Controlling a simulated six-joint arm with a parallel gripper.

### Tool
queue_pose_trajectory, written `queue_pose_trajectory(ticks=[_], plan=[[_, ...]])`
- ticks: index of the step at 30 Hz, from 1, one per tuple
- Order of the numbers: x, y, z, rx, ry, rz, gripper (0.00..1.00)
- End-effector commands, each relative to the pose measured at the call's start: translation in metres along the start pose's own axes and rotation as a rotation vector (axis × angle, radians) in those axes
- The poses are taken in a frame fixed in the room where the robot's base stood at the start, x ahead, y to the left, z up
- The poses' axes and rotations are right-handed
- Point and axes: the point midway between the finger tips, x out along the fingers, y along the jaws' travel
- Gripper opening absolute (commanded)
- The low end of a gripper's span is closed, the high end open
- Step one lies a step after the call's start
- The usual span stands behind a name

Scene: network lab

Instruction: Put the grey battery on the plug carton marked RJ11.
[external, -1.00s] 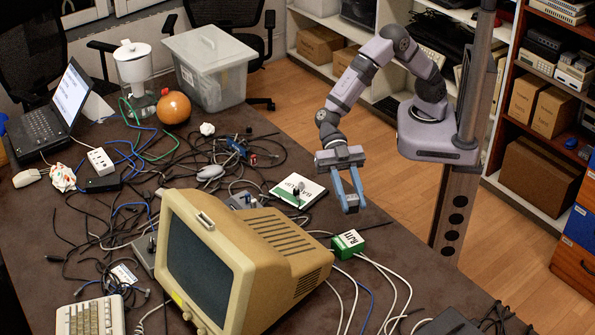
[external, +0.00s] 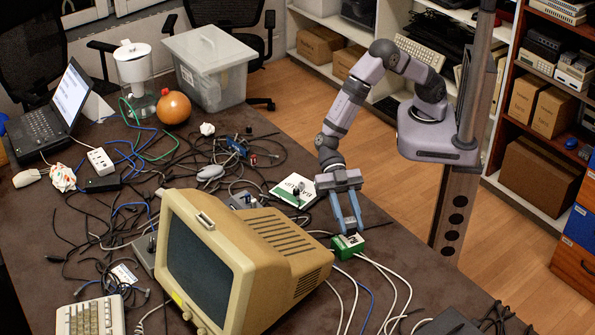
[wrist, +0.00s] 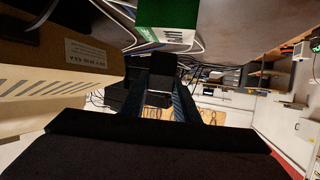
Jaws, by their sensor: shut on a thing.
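The plug carton marked RJ11 (external: 347,247) is a small green and white box on the table, right of the beige monitor. Its green side and white label (wrist: 165,15) also show at the top of the wrist view. My gripper (external: 348,232) points down at the carton's top, its blue fingers shut on a small dark thing, which I take to be the grey battery. In the wrist view this battery (wrist: 163,68) shows as a dark block between the fingers. I cannot tell whether it touches the carton.
A white and green carton (external: 284,192) with a small greyish object on top lies behind and left of my gripper. The beige monitor (external: 275,255) stands close on the left. White cables (external: 385,268) run in front of the RJ11 carton.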

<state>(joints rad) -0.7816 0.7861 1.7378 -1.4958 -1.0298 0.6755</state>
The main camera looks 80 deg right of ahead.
Motion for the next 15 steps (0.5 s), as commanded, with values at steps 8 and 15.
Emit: queue_pose_trajectory(ticks=[8,15], plan=[[0.008,0.000,0.018,0.000,0.001,0.000,0.04],[0.008,0.000,0.019,0.000,0.001,0.000,0.04]])
